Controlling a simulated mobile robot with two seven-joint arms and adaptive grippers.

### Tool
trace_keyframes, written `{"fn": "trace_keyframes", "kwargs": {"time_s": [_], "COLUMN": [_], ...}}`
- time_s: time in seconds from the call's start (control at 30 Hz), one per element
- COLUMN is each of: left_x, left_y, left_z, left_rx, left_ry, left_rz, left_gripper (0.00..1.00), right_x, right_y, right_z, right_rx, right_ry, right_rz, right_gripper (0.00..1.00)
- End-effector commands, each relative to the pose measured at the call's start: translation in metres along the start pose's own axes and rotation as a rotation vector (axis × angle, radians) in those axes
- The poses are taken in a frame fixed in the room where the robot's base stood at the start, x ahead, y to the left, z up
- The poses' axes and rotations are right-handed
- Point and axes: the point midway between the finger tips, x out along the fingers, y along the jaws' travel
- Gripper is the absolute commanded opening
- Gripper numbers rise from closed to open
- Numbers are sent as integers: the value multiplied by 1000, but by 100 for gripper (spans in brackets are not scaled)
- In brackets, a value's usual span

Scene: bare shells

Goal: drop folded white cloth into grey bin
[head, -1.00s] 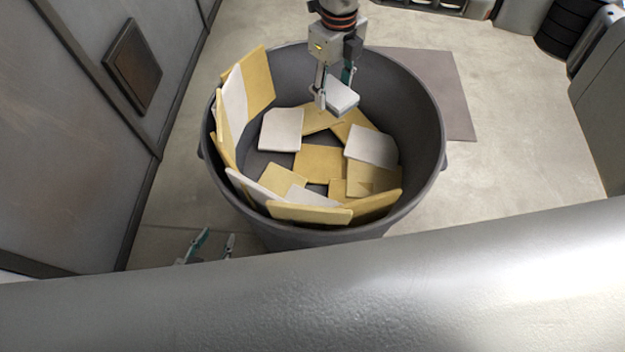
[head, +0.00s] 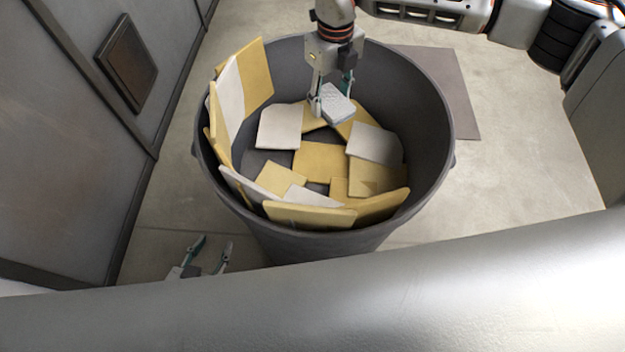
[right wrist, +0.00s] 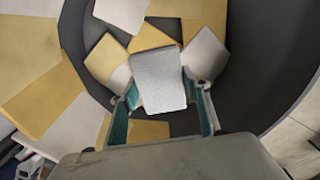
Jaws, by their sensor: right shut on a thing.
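The grey bin (head: 428,120) stands on the floor, open at the top, with several white and yellow folded cloths inside. My right gripper (head: 333,98) reaches down inside the bin's far rim, shut on a folded white cloth (head: 337,103). In the right wrist view this cloth (right wrist: 158,82) sits between the two teal-padded fingers (right wrist: 160,106), above the cloths in the bin. A gap below it cannot be judged exactly. My left gripper (head: 207,256) is low in front of the bin, at its near left, with fingers apart and nothing between them.
Other white cloths (head: 279,127) and yellow cloths (head: 320,160) lie on the bin's floor, and several lean on its left and near walls. A grey wall (head: 60,150) stands close on the left. Clear floor (head: 510,150) lies to the right.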

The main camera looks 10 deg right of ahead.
Motion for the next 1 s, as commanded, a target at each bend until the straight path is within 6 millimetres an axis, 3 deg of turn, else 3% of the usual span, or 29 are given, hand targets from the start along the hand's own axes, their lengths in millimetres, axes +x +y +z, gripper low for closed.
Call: {"fn": "trace_keyframes", "kwargs": {"time_s": [0.2,0.23,0.3,0.7,0.87,1.0], "left_x": [1,1,1,2,2,1], "left_y": [-4,-4,-4,-2,-2,-2], "left_z": [-7,-7,-6,-2,-2,-2], "left_rx": [2,2,2,2,1,1], "left_ry": [12,12,10,3,4,4], "left_rz": [-6,-6,-5,-2,-2,-2], "left_gripper": [40,40,40,40,40,40], "right_x": [-2,-2,-2,-5,-26,-55], "right_y": [0,0,0,0,-1,-1], "right_z": [0,0,0,1,1,1], "right_rx": [0,0,0,0,0,1], "right_ry": [-3,-2,-2,-3,-6,-7], "right_rz": [-1,0,0,-1,-2,-3], "right_gripper": [26,52,66,66,66,66]}}
